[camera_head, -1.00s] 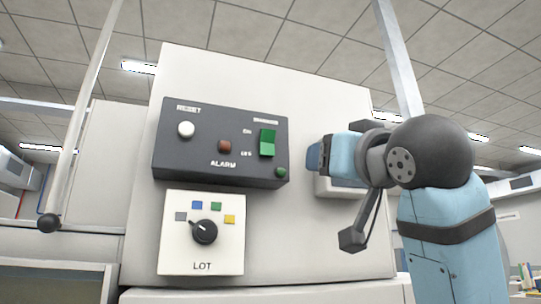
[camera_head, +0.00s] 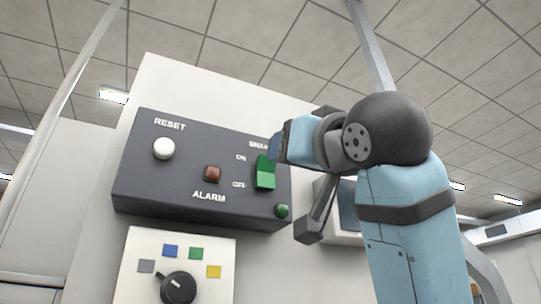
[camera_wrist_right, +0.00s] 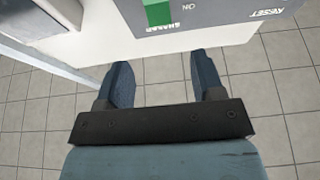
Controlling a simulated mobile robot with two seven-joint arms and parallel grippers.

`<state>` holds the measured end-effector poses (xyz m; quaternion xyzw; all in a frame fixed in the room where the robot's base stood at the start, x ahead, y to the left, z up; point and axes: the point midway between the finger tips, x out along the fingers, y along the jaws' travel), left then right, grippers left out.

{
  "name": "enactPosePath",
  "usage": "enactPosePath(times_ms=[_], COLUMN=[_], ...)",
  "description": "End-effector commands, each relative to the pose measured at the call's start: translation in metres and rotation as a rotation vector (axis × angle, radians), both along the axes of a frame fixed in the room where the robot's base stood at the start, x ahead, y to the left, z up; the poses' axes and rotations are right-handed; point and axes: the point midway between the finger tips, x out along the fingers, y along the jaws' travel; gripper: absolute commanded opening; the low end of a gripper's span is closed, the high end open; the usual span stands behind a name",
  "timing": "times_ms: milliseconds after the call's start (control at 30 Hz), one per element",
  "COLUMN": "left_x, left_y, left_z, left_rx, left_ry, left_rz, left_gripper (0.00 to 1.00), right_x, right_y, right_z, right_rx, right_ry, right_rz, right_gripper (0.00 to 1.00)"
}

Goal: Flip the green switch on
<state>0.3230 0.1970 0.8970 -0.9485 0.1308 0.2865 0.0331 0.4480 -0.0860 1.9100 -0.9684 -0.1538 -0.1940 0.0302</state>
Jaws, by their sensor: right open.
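The green switch (camera_head: 265,174) is a rocker on the right side of a dark grey control box (camera_head: 190,165). ON is printed beside its upper part and OFF beside its lower part. Its lower part looks brighter; I cannot tell for certain which way it is tipped. My right gripper (camera_head: 277,147) is at the switch's upper right and partly covers the label above it. In the right wrist view the gripper (camera_wrist_right: 165,68) is open and empty, with the green switch (camera_wrist_right: 158,12) beyond the gap between its fingers. Contact is not visible. My left gripper is out of view.
The box also carries a white RESET button (camera_head: 164,149), a red-brown ALARM lamp (camera_head: 212,173) and a small green lamp (camera_head: 282,211). Open floor (camera_wrist_right: 285,100) shows in the wrist view.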

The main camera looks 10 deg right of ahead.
Motion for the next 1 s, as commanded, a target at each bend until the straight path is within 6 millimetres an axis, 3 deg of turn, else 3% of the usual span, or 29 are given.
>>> enactPosePath(times_ms=[200, 400, 600, 867, 900, 1000], left_x=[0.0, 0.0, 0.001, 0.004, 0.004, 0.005], left_y=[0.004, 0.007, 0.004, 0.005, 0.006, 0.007], left_z=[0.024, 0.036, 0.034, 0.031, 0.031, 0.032], left_rx=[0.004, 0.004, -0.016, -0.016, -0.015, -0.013], left_ry=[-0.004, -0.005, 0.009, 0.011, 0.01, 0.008], left_rz=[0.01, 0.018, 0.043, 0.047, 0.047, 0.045], left_gripper=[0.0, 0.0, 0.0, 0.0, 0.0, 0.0], right_x=[0.044, 0.072, 0.084, 0.086, 0.086, 0.085], right_y=[0.014, 0.023, 0.027, 0.027, 0.027, 0.027], right_z=[0.023, 0.034, 0.037, 0.037, 0.037, 0.037], right_rx=[-0.001, 0.001, 0.0, 0.001, 0.001, 0.001], right_ry=[0.004, 0.002, 0.001, 0.001, 0.001, 0.001], right_rz=[-0.002, -0.001, -0.001, -0.001, -0.001, -0.001], right_gripper=[0.62, 0.62, 0.62, 0.62, 0.59, 0.36])
